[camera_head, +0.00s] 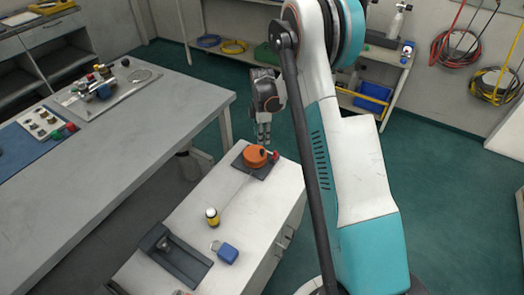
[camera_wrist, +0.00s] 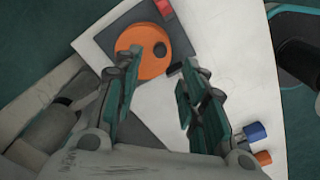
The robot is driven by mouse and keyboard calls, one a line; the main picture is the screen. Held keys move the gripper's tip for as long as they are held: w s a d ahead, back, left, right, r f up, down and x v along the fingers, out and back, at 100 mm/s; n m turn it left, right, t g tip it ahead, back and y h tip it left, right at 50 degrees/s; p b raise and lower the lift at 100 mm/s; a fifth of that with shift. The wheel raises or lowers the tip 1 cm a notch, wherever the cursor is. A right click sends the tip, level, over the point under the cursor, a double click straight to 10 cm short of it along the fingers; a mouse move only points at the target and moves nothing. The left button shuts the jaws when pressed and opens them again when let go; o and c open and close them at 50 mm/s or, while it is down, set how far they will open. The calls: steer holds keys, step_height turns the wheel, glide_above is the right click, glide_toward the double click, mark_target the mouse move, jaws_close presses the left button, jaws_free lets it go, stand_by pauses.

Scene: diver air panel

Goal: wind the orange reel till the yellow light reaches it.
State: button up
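The orange reel (camera_head: 254,156) sits on a dark plate at the far end of the white bench top. A red knob (camera_head: 275,155) is at its right side. In the wrist view the reel (camera_wrist: 140,60) shows as an orange disc with a dark round spot, and the red piece (camera_wrist: 165,10) is beyond it. The yellow light (camera_head: 212,217), with a dark base and pale top, stands apart from the reel, with a thin line running between them. My gripper (camera_head: 264,136) is above the reel, pointing down. In the wrist view its fingers (camera_wrist: 160,62) are apart with nothing visibly held.
A blue padlock-shaped block (camera_head: 225,252) and a dark grey bracket (camera_head: 175,258) are at the near end of the bench top. A grey table (camera_head: 130,150) with fittings stands to the left. Shelves and hung hoses are at the back. Green floor is clear on the right.

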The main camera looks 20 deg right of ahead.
mark_target(255, 153)
step_height(255, 153, down, 8)
steer(key=b, duration=0.2)
steer(key=shift+f+b, duration=0.15)
steer(key=shift+b, duration=0.2)
jaws_close()
